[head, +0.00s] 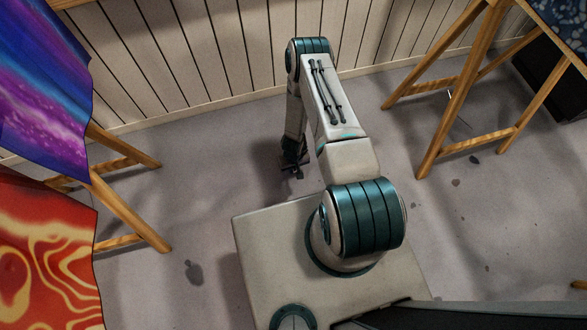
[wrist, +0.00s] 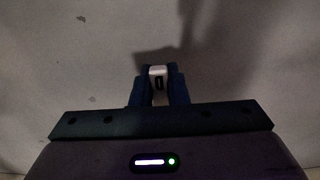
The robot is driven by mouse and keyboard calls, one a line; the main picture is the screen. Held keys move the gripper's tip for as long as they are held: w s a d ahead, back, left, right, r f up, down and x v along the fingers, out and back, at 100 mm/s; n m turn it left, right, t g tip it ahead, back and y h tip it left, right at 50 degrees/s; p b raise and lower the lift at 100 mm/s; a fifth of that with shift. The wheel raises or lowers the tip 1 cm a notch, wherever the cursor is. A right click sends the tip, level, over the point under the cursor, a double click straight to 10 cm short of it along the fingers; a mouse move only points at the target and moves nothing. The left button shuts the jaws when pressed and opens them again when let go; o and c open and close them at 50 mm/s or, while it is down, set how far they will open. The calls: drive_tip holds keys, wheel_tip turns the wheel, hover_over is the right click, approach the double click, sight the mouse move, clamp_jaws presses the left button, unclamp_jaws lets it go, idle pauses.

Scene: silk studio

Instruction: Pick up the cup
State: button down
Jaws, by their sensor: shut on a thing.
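My gripper (head: 292,168) hangs low over the grey floor in front of the panelled wall in the head view. In the wrist view my gripper (wrist: 160,88) has its two dark blue fingers close together, shut on a small whitish thing with a dark mark, which I take to be the cup (wrist: 158,72). Only a narrow part of it shows between the fingers, and its full shape is hidden. In the head view I cannot make out the cup. I cannot tell whether it touches the floor.
Wooden trestle legs (head: 445,115) stand at the right. Wooden frames (head: 130,205) with a purple-blue silk (head: 40,85) and a red-orange silk (head: 45,260) stand at the left. The panelled wall (head: 190,50) closes the back. The floor (head: 180,215) between has some dark stains.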

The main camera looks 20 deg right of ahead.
drive_tip(key=s+d+r+p, duration=0.4)
drive_tip(key=s+d+r, duration=0.2)
drive_tip(key=d+r, duration=0.3)
drive_tip(key=w+a+r, duration=0.1)
drive_tip(key=w+r, duration=0.6)
drive_tip(key=r, duration=0.4)
drive_tip(key=w+a+r, duration=0.1)
drive_tip(key=w+r, duration=0.7)
drive_tip(key=r, duration=0.2)
drive_tip(key=s+a+r+p, duration=0.1)
drive_tip(key=a+r+p, duration=0.2)
drive_tip(key=r+p, duration=1)
drive_tip(key=s+a+r+p, duration=0.1)
drive_tip(key=a+r+p, duration=0.3)
drive_tip(key=r+p, duration=0.8)
wheel_tip(320, 180, up, 16)
drive_tip(key=shift+r+p, duration=0.15)
drive_tip(key=shift+p, duration=0.2)
drive_tip(key=shift+s, duration=0.25)
